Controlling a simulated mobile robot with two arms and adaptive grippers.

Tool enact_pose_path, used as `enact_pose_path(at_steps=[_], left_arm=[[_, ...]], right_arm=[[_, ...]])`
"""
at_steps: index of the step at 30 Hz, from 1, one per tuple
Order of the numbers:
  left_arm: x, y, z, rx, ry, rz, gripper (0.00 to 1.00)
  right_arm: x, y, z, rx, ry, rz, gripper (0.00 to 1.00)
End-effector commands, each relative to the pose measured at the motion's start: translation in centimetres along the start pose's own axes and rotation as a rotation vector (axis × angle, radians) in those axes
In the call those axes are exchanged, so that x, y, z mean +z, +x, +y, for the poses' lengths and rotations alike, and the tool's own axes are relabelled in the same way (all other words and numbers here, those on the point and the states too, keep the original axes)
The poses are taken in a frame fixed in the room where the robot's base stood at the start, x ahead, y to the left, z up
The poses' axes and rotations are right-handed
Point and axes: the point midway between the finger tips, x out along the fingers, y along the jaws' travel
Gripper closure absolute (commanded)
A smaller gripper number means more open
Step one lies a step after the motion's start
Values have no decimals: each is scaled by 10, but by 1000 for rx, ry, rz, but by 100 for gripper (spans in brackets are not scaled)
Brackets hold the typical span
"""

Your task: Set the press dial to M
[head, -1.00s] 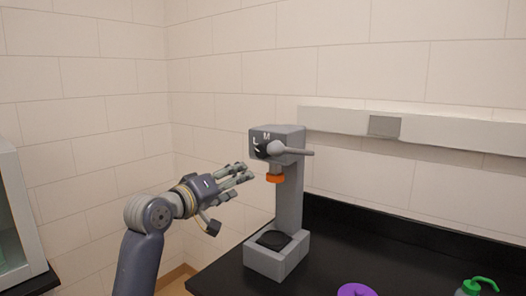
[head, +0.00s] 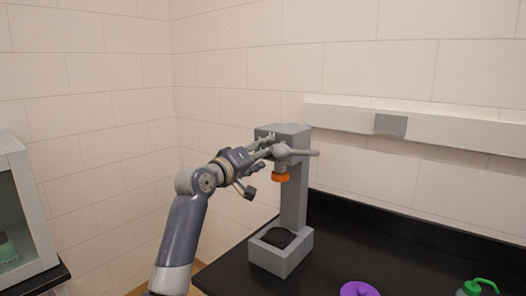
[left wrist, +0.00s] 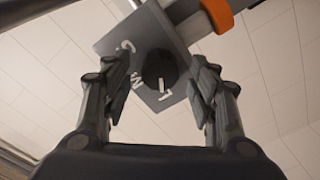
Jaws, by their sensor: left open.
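The grey press (head: 291,205) stands on the black bench. Its dial is hidden behind my left gripper (head: 268,146) in the head view. In the left wrist view the dial is a round dark knob (left wrist: 160,68) on the press's grey face (left wrist: 112,40), with white letters around it. An M-like letter and an L show below the knob; another mark sits upper left. My right gripper is out of view.
A purple object (head: 359,289) and a green-topped bottle (head: 478,286) stand at the front right. The bench between is clear.

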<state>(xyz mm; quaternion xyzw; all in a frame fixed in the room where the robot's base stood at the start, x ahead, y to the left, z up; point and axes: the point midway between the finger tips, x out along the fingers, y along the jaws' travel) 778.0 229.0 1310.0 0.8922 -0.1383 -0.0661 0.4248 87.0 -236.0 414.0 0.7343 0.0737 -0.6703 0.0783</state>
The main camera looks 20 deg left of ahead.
Motion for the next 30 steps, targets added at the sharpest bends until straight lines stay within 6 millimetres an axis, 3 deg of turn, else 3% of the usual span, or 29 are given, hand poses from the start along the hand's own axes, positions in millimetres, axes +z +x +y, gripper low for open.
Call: enact_pose_path(at_steps=[12,18,30], left_arm=[[1,6,0,0,0,0,46],[1,6,0,0,0,0,91],[0,6,-1,0,43,1,91]], right_arm=[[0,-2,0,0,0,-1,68],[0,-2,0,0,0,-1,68],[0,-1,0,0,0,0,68]])
